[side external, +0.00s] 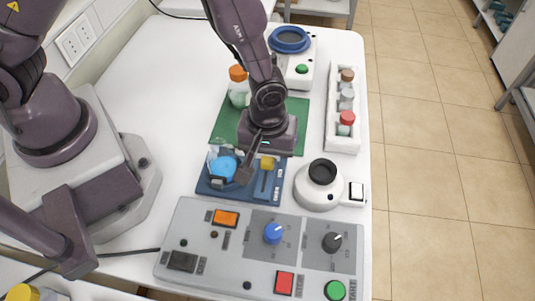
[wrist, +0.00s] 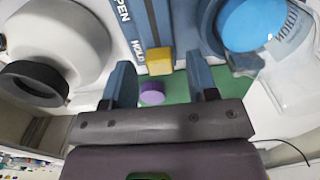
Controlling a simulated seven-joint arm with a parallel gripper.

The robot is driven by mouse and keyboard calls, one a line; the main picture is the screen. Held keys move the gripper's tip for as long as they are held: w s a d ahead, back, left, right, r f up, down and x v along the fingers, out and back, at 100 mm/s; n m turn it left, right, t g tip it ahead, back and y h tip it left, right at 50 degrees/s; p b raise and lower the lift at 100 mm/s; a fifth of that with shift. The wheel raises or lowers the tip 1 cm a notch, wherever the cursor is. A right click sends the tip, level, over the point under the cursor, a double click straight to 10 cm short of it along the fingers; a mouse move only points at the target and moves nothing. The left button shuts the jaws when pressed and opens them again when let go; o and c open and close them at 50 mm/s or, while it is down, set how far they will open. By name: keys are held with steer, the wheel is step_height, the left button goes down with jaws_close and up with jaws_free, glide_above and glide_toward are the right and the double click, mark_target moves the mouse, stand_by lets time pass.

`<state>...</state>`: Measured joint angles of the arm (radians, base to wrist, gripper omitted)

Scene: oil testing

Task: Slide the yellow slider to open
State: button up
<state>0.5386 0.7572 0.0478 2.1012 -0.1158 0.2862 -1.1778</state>
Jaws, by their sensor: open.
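The yellow slider (wrist: 160,62) is a small block on a blue panel (wrist: 160,22) with a straight track. In the wrist view it sits beside the word HOLD, and OPEN is printed farther up the panel. My gripper (wrist: 162,80) is open, with one finger left and one right of the slider's line; I cannot tell whether either touches it. In the side view the slider (side external: 267,162) is just right of my gripper (side external: 246,172), which points down over the panel and hides part of it.
A clear container with a blue disc (side external: 222,166) is on the panel's left. A white device with a black ring (side external: 318,188) stands right. A grey control box (side external: 200,218) lies in front. A green mat (side external: 228,118), a vial rack (side external: 340,135) and an orange-capped bottle (side external: 238,88) are behind.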

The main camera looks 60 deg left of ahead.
mark_target(263, 190)
steer(key=shift+f, duration=0.4)
steer(key=shift+c, duration=0.4)
jaws_close()
steer(key=shift+s+d, duration=1.9)
steer(key=shift+o, duration=0.4)
jaws_free()
steer(key=shift+r, duration=0.15)
